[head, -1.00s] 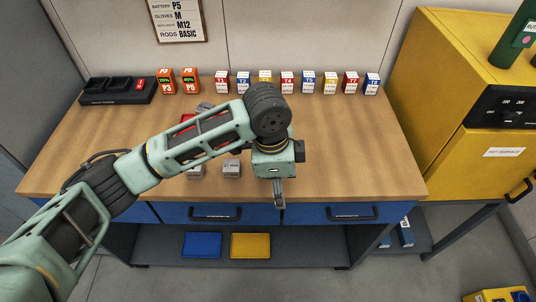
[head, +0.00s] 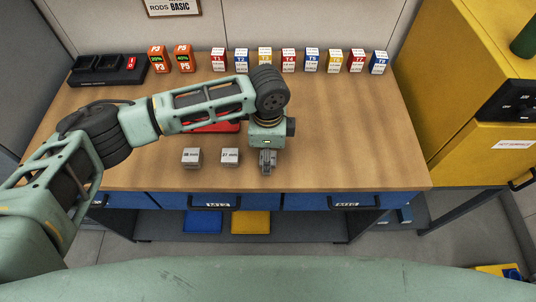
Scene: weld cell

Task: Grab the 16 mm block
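Two small grey blocks stand near the front of the wooden bench (head: 335,150). The left block (head: 191,158) has a small label that seems to read 36 or 38 mm. The right block (head: 230,157) seems to read 27 mm. I cannot make out a block marked 16 mm. My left gripper (head: 268,169) points down to the right of these blocks, near the bench's front edge. Its fingers look narrow and close together; whether they hold anything is unclear. My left arm hides part of the bench. My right gripper is not in view.
A red flat item (head: 212,127) lies partly behind my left arm. Several labelled boxes (head: 289,60) line the back, with orange battery packs (head: 157,58) and a black charger (head: 106,70) at left. A yellow cabinet (head: 450,90) stands at right. The bench's right side is clear.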

